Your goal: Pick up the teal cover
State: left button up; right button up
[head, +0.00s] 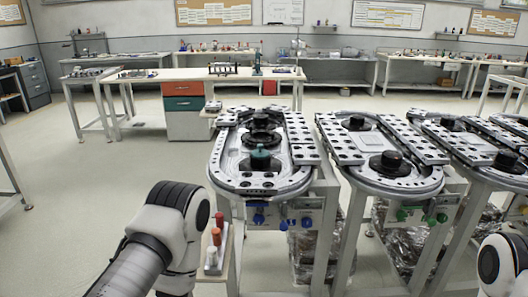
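The teal cover (260,156) sits upright on the near end of the left ring track (226,180), a grey oval table with black parts. It looks like a small round piece with a knob on top. Black stacked discs (261,130) stand just behind it on the same track. Links of my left arm show at the bottom left, in front of and left of the track, and its gripper is out of the picture. Only a rounded part of my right arm shows at the bottom right edge; its gripper is out of the picture too. Nothing touches the cover from my side.
A side shelf at the track's near left holds red (220,219), orange (216,236) and white (212,257) cylinders. More ring tracks (428,182) stand close on the right. Workbenches line the back. The floor (90,200) on the left is mostly clear.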

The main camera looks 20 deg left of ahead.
aim_at(260, 153)
jog(key=z, duration=0.65)
jog(key=i+z, duration=0.1)
jog(key=z, duration=1.2)
jog(key=j+z, duration=0.1)
jog(key=z, duration=0.55)
jog(key=j+z, duration=0.1)
jog(key=z, duration=0.55)
jog(key=j+z, duration=0.1)
jog(key=z, duration=1.2)
jog(key=j+z, duration=0.15)
jog(key=z, duration=0.5)
jog(key=k+z, duration=0.1)
jog(key=k+j+u, duration=0.1)
jog(key=u, duration=1.75)
jog(key=k+j, duration=0.05)
jog(key=j, duration=0.05)
